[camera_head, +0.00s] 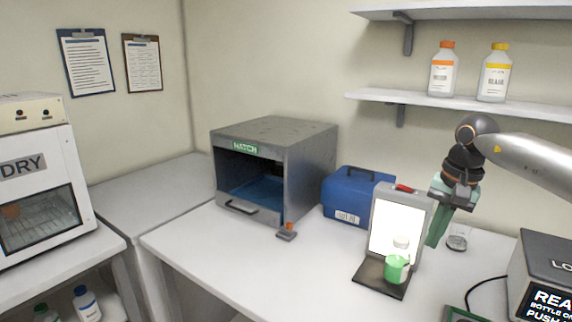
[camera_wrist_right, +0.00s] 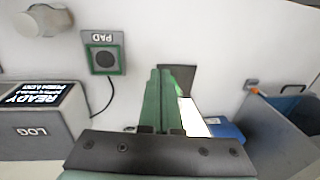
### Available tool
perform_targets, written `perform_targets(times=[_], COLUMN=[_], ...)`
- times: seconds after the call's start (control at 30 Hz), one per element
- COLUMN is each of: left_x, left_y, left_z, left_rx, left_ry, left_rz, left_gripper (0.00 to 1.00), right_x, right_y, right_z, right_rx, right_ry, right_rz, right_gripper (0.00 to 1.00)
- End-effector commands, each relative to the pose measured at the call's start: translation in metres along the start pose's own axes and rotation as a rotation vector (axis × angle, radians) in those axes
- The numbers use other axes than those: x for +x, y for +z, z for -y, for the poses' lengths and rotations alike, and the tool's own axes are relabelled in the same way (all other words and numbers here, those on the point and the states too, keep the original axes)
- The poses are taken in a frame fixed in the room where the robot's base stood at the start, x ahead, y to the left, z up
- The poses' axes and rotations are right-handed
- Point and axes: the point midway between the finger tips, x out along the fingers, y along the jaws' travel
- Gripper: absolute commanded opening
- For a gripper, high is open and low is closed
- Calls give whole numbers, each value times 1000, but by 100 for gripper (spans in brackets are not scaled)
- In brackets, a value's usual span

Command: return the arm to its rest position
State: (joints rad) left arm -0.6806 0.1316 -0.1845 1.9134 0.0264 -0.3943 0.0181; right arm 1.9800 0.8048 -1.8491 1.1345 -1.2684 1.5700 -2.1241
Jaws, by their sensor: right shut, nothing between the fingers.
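My right arm comes in from the right in the head view, and its gripper (camera_head: 437,228) points down beside the lit panel stand. The fingers are shut with nothing between them. In the right wrist view the two green fingers (camera_wrist_right: 161,75) lie together over the bench. A green cup-like piece (camera_head: 397,268) with a clear bottle top (camera_head: 401,245) above it stands on the dark base of the lit panel (camera_head: 384,220); my gripper is apart from it, to its right. My left gripper is not in view.
A grey hatch box (camera_head: 312,170) stands open on the bench, beside a blue case (camera_head: 345,197). A green-edged pad (camera_wrist_right: 103,53) shows in the wrist view. A shelf (camera_head: 465,101) with bottles hangs behind my arm.

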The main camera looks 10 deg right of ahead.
Motion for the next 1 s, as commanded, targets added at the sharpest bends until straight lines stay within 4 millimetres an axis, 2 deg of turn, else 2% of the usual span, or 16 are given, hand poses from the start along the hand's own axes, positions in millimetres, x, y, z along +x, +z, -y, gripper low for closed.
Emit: perform_targets(times=[0.03,0.17,0.2,0.27,0.3,0.4,0.5,0.6,0.7,0.83,1.0], left_x=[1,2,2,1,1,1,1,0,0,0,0], left_y=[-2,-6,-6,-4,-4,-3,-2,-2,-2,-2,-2], left_z=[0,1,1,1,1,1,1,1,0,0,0], left_rx=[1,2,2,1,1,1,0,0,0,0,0], left_ry=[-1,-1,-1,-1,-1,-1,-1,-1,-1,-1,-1], left_rz=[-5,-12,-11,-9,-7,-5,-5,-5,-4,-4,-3], left_gripper=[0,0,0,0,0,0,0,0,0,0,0], right_x=[23,75,91,112,124,146,159,164,163,159,161], right_y=[16,65,84,114,136,187,235,276,307,332,335], right_z=[18,67,83,104,118,146,170,189,204,218,223], right_rx=[7,71,99,155,198,324,477,656,856,1144,1562], right_ry=[-30,-136,-169,-217,-246,-304,-341,-354,-342,-290,-157], right_rz=[49,202,261,359,429,614,812,1018,1228,1500,1842], right_gripper=[0,0,0,0,0,0,0,0,0,0,0])
